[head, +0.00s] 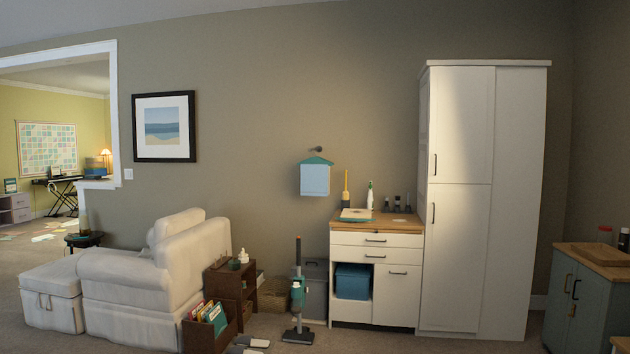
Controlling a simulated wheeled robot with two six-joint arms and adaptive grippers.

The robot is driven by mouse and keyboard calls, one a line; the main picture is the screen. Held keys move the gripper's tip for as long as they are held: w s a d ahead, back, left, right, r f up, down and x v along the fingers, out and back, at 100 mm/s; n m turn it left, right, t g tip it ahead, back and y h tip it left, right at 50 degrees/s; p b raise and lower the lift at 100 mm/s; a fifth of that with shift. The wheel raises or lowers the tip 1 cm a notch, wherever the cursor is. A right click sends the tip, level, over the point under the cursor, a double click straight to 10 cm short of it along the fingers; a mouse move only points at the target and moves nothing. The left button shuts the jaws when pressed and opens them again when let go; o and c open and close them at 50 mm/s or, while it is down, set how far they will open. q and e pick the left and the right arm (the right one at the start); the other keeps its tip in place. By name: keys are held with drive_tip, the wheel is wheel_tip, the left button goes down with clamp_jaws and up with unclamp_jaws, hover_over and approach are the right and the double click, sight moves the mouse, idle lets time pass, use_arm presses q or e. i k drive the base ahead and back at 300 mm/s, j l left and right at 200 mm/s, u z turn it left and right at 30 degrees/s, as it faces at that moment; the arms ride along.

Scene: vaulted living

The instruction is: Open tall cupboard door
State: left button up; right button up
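A tall white cupboard (516,200) stands against the back wall, right of centre in the head view. Its front has an upper door (462,125) and a lower door (460,260), both of which look shut. Each door has a dark vertical handle near its left edge: the upper handle (435,164) sits just above the seam and the lower handle (433,213) just below it. Neither of my grippers shows in the head view.
A low white cabinet (376,240) with a wooden top adjoins the cupboard's left side. A grey-green cabinet (590,300) stands at the right front. A stick vacuum (297,290), wooden shelf (237,282) and white armchair (150,275) are farther left. Carpet before the cupboard looks clear.

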sight(458, 215)
drive_tip(key=i+l+z, duration=0.1)
drive_tip(key=i+z, duration=0.35)
drive_tip(key=i, duration=2.1)
drive_tip(key=i+l+u, duration=0.15)
drive_tip(key=i, duration=1.3)
drive_tip(key=i+l+u, duration=0.1)
drive_tip(key=i, duration=0.6)
drive_tip(key=i+l+u, duration=0.25)
drive_tip(key=i+u, duration=0.2)
drive_tip(key=i+l+u, duration=0.45)
drive_tip(key=i+l, duration=0.05)
drive_tip(key=i, duration=0.15)
